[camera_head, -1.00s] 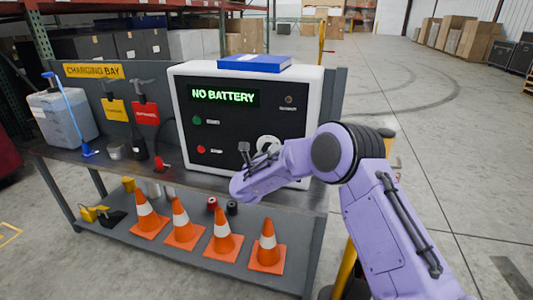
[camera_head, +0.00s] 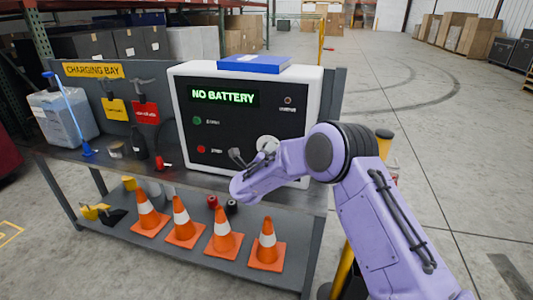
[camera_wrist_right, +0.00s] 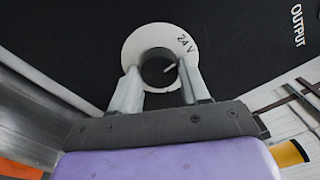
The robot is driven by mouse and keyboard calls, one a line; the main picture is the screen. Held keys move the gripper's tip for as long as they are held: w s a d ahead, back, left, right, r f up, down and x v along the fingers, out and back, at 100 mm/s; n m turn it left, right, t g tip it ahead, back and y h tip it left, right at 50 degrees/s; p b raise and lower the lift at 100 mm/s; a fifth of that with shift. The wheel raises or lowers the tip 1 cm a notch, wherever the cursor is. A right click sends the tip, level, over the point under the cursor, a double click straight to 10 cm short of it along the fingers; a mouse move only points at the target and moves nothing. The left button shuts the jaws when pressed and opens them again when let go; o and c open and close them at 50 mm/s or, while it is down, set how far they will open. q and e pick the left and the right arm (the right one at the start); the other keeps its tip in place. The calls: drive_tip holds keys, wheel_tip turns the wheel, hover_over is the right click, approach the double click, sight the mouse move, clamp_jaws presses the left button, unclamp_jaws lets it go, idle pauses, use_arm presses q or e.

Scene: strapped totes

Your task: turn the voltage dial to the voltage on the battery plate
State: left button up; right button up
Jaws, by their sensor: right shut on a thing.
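The charger (camera_head: 250,122) is a black-fronted box with a white shell, standing on the bench. Its green display (camera_head: 224,96) reads "NO BATTERY". The voltage dial (camera_head: 267,143) is a dark knob on a white disc, low on the right of the panel. In the right wrist view the knob (camera_wrist_right: 158,68) has a pale pointer line aimed up and right, towards "24 V" on the disc. My right gripper (camera_wrist_right: 158,88) is shut on the knob, one finger on each side. It also shows in the head view (camera_head: 240,160), partly hidden by my arm. The battery plate is not identifiable. My left gripper is out of view.
A blue case (camera_head: 255,63) lies on top of the charger. Red and green buttons sit on the panel's left. Several orange cones (camera_head: 223,235) stand on the lower shelf. The floor to the right is open.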

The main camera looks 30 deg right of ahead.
drive_tip(key=o, duration=1.1)
drive_tip(key=shift+a, duration=0.1)
drive_tip(key=shift+c, duration=0.2)
drive_tip(key=v, duration=1)
drive_tip(key=shift+s+a, duration=0.15)
drive_tip(key=shift+s, duration=0.1)
